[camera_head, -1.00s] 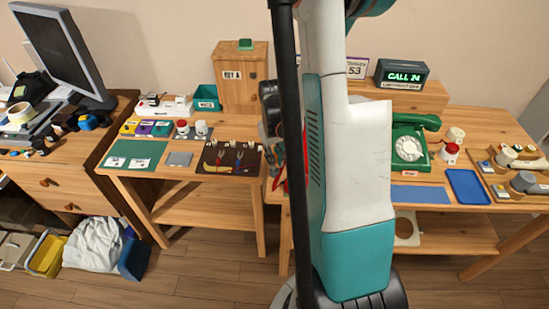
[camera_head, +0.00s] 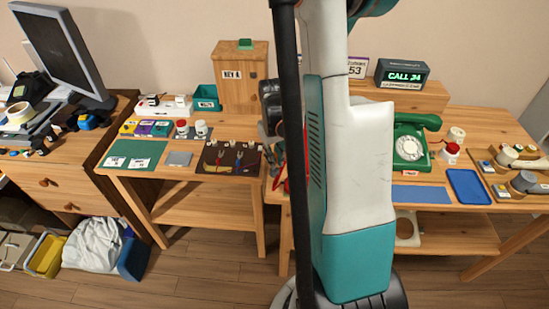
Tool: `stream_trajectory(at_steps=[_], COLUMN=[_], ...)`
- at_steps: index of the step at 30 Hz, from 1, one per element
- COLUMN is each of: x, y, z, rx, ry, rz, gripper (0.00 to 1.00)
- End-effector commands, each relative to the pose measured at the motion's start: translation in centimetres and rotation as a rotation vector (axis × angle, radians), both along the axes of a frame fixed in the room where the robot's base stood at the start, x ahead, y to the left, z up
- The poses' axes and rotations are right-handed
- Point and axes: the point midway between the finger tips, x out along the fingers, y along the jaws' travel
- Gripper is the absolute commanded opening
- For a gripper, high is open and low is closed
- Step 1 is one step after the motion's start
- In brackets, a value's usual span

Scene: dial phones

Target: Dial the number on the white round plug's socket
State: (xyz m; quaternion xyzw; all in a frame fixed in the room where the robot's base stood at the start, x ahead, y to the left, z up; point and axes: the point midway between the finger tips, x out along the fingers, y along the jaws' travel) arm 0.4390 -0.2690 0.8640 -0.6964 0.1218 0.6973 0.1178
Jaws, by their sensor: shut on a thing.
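My gripper (camera_head: 272,142) shows only in part at the left of the black pole, low over the tables; its fingertips and what it holds are mostly hidden. A red thing (camera_head: 279,180) shows just below it, largely covered by my arm, so I cannot tell its full shape. A green dial phone (camera_head: 410,147) with a white dial stands on the right table. A pale rounded piece (camera_head: 507,156) and a grey one (camera_head: 523,181) lie on wooden boards at the far right; I cannot tell which is the white round plug. Socket numbers are too small to read.
A dark mat with tools (camera_head: 215,167), a green mat (camera_head: 117,160) and a wooden box (camera_head: 243,85) are on the left table. My arm blocks the middle.

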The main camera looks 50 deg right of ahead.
Motion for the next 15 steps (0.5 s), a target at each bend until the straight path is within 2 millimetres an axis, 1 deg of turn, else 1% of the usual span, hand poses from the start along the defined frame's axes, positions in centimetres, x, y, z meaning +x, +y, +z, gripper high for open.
stream_trajectory(at_steps=[8,15], x=[0.00,0.00], y=[0.00,0.00], z=[-0.02,-0.42], rx=[0.000,0.000], ry=[0.000,0.000], rz=[0.000,0.000], gripper=[0.02,0.02])
